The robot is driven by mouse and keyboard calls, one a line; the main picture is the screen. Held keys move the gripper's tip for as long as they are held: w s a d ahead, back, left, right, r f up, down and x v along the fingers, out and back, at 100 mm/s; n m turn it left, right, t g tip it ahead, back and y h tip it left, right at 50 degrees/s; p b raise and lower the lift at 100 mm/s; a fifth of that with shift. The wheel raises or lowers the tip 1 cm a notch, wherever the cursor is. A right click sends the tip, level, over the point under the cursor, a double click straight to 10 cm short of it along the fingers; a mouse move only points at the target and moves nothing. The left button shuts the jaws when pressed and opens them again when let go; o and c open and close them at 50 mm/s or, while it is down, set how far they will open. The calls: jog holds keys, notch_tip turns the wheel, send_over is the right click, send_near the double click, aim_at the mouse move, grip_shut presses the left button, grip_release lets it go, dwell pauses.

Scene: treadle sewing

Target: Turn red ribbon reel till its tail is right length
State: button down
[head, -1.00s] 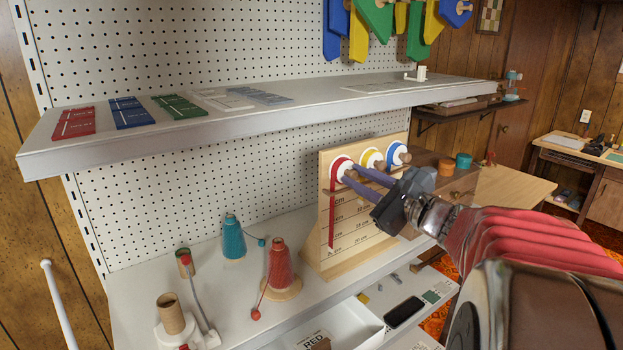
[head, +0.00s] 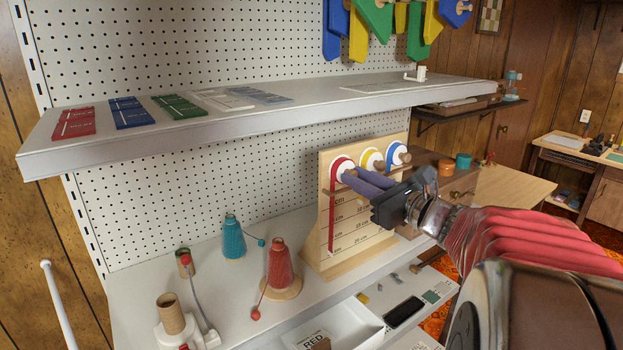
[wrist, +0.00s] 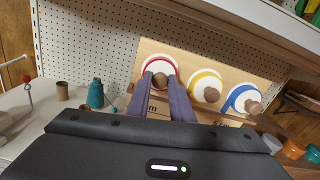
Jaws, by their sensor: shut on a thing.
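The red ribbon reel (head: 338,162) is the left one of three reels on an upright wooden board (head: 314,245); its white face and red rim also show in the wrist view (wrist: 150,66). Its red tail (head: 331,220) hangs straight down the board's left side, beside a marked cm scale. The tail's lower end is near the lowest lines; I cannot read the exact mark. My gripper (head: 351,176) reaches in from the right. Its two purple fingers are shut on the reel's wooden knob (wrist: 159,79), one finger on each side. The fingers partly hide the scale.
A yellow reel (head: 371,159) and a blue reel (head: 394,152) sit close to the right of the red one. A shelf (head: 250,120) overhangs the board. A red thread cone (head: 279,265) and a teal cone (head: 233,238) stand to the left.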

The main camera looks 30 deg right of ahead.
jog(key=shift+f+m, duration=0.35)
jog(key=shift+m, duration=0.85)
dwell(0.4)
jog(key=c, duration=1.6)
grip_release()
jog(key=shift+r, duration=0.25)
jog(key=shift+s+d, duration=0.3)
jog(key=shift+s, duration=2)
jog(key=shift+s+d, duration=0.35)
jog(key=shift+s, duration=1.9)
jog(key=shift+s+d, duration=0.3)
jog(key=shift+s, duration=2)
